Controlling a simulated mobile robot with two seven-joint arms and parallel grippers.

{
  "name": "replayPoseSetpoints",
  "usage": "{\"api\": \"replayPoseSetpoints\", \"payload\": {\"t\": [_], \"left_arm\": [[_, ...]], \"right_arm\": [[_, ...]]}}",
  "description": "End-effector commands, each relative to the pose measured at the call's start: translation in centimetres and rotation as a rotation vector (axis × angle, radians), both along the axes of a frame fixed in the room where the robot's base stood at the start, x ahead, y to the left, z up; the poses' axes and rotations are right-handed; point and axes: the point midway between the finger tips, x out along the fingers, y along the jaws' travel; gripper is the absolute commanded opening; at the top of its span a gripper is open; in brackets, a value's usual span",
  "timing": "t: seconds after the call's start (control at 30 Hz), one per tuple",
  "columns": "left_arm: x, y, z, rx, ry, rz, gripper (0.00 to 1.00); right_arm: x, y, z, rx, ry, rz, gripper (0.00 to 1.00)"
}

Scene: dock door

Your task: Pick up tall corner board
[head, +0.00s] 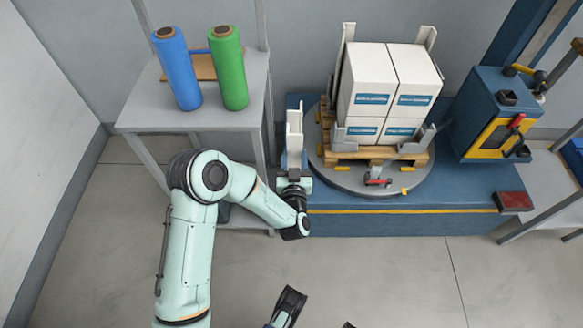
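A tall pale grey corner board (295,130) stands upright between the grey table and the blue platform. My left gripper (293,172) is right at its lower part, reaching in from the near side. The wrist and gripper body hide the fingertips, so I cannot tell whether they are closed on the board. Dark parts of my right gripper (288,306) show at the bottom edge, away from the boards, mostly cut off. Other pale corner pieces, tall ones (346,48) at the back and short ones in front, stand around the stacked white boxes (384,80).
The boxes sit on a wooden pallet (372,154) on a round turntable (350,184) on the blue platform (410,200). Blue (176,68) and green (230,70) rolls stand on the grey table (150,115). A blue machine (480,105) stands right. The front floor is clear.

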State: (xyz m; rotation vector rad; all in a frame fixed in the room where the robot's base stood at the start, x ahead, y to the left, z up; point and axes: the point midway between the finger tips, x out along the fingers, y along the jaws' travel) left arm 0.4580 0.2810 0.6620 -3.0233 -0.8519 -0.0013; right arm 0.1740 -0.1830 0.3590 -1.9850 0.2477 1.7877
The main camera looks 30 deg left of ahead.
Motion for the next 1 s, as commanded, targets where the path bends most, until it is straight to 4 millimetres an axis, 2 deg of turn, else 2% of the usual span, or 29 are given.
{"api": "replayPoseSetpoints", "payload": {"t": [0.33,0.53,0.77,0.87,1.0], "left_arm": [[0.0,0.0,0.2,0.001,-0.001,0.0,0.0],[0.0,0.0,2.1,0.001,-0.003,-0.001,0.0],[0.0,0.0,6.8,0.001,-0.008,0.001,0.0],[0.0,0.0,9.3,0.002,-0.007,-0.001,0.0],[-0.1,0.0,13.2,0.0,-0.008,0.0,0.0]], "right_arm": [[0.1,0.0,0.1,0.0,-0.005,0.0,0.43],[1.1,0.2,1.2,-0.002,-0.037,0.003,0.43],[3.7,0.6,3.8,-0.005,-0.127,0.007,0.43],[3.6,1.0,4.8,0.002,-0.129,0.014,0.43],[1.9,1.9,5.9,0.026,-0.084,0.03,0.43]]}}
